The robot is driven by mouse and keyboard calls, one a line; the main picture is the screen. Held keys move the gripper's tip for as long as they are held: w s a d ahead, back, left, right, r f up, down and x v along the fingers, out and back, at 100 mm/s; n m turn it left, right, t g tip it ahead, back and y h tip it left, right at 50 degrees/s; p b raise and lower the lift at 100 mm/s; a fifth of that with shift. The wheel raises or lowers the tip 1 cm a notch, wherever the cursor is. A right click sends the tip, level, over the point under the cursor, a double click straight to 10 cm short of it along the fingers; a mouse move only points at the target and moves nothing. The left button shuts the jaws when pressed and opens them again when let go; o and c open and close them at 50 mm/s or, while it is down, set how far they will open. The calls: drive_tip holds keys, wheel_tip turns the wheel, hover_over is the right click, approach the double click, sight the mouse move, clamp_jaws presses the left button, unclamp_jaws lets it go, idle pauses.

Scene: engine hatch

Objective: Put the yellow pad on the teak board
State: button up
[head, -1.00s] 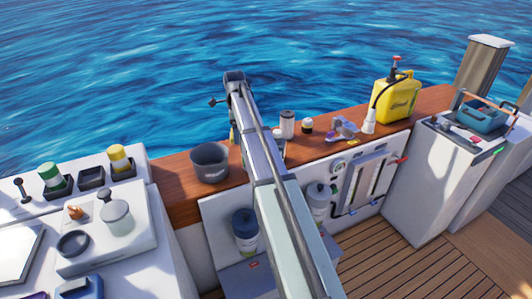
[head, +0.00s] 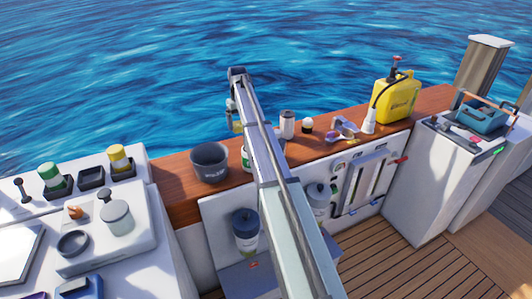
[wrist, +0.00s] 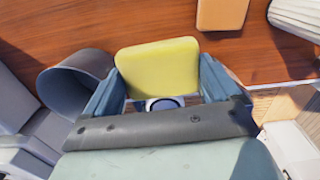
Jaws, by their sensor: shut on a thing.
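The yellow pad (wrist: 158,68) is held between the two blue-grey fingers of my gripper (wrist: 157,82) in the wrist view. In the head view a small yellow part of the pad (head: 238,127) shows under the end of my arm. The brown teak board (wrist: 45,25) runs behind and below the pad, and the pad looks raised above it. In the head view the teak board (head: 175,185) is a long ledge beside the water. My gripper is mostly hidden by my own arm there.
A dark grey bucket (head: 209,162) stands on the board left of my arm; it also shows close to the left finger in the wrist view (wrist: 75,85). A flat tan block (wrist: 222,13) lies beyond the pad. A can (head: 287,124) and a yellow jug (head: 396,98) stand farther right.

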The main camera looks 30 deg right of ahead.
wheel_tip(320, 180, down, 13)
drive_tip(key=shift+f, duration=0.1)
idle(0.7)
drive_tip(key=shift+f, duration=0.1)
drive_tip(key=o, duration=0.8)
drive_tip(key=shift+c, duration=0.2)
wheel_tip(320, 180, up, 12)
drive_tip(key=shift+r, duration=0.2)
